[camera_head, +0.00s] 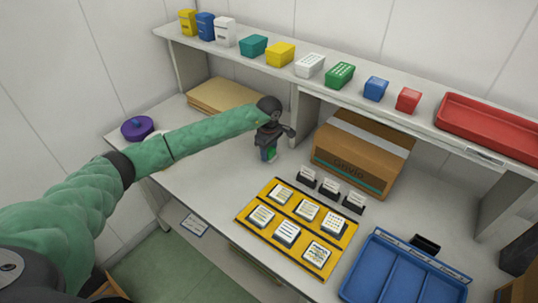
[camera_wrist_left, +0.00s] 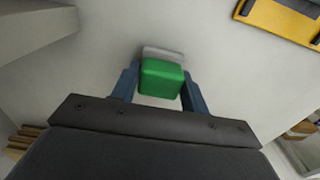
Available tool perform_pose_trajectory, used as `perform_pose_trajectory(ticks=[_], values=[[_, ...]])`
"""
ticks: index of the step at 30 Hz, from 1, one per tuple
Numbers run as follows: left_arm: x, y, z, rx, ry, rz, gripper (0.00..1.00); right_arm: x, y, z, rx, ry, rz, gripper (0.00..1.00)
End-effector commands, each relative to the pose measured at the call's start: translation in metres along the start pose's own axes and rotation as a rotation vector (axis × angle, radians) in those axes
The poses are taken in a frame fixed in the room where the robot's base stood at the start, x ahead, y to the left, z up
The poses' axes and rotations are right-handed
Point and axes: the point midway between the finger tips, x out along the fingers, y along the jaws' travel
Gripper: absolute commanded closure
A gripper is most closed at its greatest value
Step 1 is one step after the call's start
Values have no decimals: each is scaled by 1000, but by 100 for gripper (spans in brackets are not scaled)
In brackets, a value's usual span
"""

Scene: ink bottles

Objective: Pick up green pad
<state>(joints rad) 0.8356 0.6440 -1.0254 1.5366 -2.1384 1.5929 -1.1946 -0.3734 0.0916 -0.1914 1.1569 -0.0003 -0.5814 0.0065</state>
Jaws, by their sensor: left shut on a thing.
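The green pad (camera_wrist_left: 161,78) is a small green block, held between the two blue fingers of my left gripper (camera_wrist_left: 159,88) in the left wrist view. A light grey piece (camera_wrist_left: 162,53) shows just beyond the pad. In the head view my left gripper (camera_head: 268,153) points down over the white table, left of the cardboard box, with a bit of the green pad (camera_head: 271,154) showing at its fingers. I cannot tell whether the pad touches the table. My right gripper is not in view.
A yellow board (camera_head: 246,217) with several white cards lies in front, and a blue tray (camera_head: 383,287) is at the lower right. A cardboard box (camera_head: 352,160) stands under the shelf (camera_head: 226,54). A purple round object (camera_head: 137,127) is at the left. Table around the gripper is clear.

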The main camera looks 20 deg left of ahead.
Motion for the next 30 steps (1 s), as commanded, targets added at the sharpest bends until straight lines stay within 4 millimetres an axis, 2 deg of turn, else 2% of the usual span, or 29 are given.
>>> perform_pose_trajectory(ticks=[8,11,15,19,24,30], values=[[-5,0,0,0,1,1,78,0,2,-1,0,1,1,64],[-16,1,-1,-1,1,3,78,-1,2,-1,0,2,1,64],[-42,1,-2,0,2,3,78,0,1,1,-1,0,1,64],[-58,-8,26,4,0,1,78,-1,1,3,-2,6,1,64],[-79,-17,60,5,0,3,78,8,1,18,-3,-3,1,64],[-98,-26,92,3,-1,2,78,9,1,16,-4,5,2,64]])
